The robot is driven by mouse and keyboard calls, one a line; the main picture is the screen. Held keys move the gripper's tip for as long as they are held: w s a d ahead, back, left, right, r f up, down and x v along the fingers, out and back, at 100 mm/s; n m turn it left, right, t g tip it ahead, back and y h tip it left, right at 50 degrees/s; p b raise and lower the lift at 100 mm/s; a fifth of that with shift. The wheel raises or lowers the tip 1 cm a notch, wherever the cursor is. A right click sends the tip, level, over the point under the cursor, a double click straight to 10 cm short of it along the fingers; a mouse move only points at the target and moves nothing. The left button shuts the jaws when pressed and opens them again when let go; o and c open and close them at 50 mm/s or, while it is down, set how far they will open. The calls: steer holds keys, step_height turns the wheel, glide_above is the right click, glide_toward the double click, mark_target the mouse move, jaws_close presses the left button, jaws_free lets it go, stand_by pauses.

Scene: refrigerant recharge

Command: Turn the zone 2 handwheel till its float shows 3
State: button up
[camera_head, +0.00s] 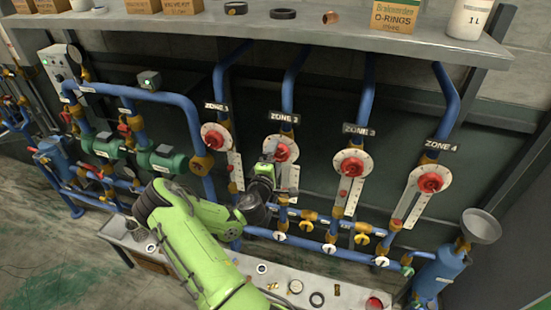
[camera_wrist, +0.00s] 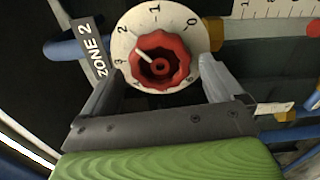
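The zone 2 handwheel (camera_head: 281,152) is a red knob on a round white dial below the ZONE 2 label. In the wrist view the red handwheel (camera_wrist: 162,66) faces me, its white mark pointing up-left, between about 2 and 3 on the dial (camera_wrist: 177,17). My gripper (camera_wrist: 160,84) is open, one finger on each side of the dial's lower part; I cannot tell whether either finger touches it. In the head view my gripper (camera_head: 268,162) is just below and left of the handwheel. The zone 2 scale plate (camera_head: 294,180) is partly hidden by it; the float cannot be made out.
Handwheels for zone 1 (camera_head: 214,138), zone 3 (camera_head: 352,167) and zone 4 (camera_head: 430,183) stand on either side. Blue pipes with valves (camera_head: 331,248) run below. A bench (camera_head: 341,288) with small parts lies under them, and a shelf (camera_head: 330,33) hangs above.

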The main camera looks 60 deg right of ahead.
steer(key=shift+s, duration=0.15)
steer(key=shift+a+f+b, duration=0.1)
steer(key=shift+a+b, duration=0.05)
steer(key=shift+b, duration=0.2)
steer(key=s+a+b, duration=0.1)
steer(key=a+b, duration=0.4)
steer(key=a, duration=0.1)
steer(key=shift+s+a, duration=0.15)
steer(key=shift+a, duration=0.1)
steer(key=shift+b, duration=0.3)
